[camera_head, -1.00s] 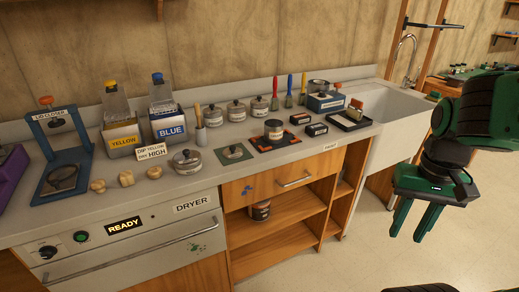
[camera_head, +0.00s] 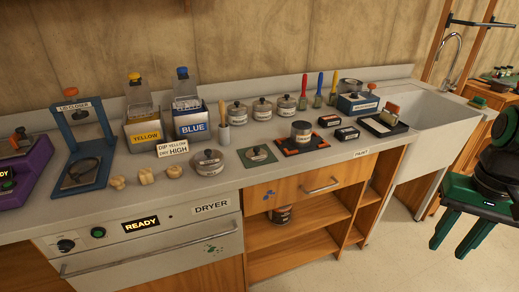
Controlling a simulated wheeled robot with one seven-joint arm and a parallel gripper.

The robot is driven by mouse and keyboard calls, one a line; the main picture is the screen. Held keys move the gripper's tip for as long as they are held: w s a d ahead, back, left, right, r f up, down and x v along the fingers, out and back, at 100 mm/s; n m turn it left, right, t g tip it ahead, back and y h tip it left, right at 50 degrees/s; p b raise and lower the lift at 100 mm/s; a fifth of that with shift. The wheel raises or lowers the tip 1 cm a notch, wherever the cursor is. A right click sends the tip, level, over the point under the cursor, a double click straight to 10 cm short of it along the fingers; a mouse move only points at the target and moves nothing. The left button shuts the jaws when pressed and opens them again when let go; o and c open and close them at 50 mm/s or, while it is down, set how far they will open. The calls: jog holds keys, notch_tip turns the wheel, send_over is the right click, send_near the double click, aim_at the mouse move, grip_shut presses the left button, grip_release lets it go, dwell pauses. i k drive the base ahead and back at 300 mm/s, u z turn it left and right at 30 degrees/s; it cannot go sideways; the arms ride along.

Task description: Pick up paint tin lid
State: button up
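A small lid with a dark knob (camera_head: 257,151), which looks like the paint tin lid, lies on a green mat on the bench. A paint tin (camera_head: 301,133) stands upright to its right on a black and orange mat. Its label is too small to read. My gripper (camera_head: 455,238) is at the far right, over the floor in front of the sink and well away from the lid. Its two green fingers point down, apart, with nothing visible between them.
Several lidded pots, brushes and yellow and blue containers (camera_head: 191,124) stand behind. A black tray (camera_head: 384,124) lies near the sink (camera_head: 436,117). The floor before the bench is clear.

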aim_at(256, 154)
jog(key=i, duration=0.85)
jog(key=u, duration=0.05)
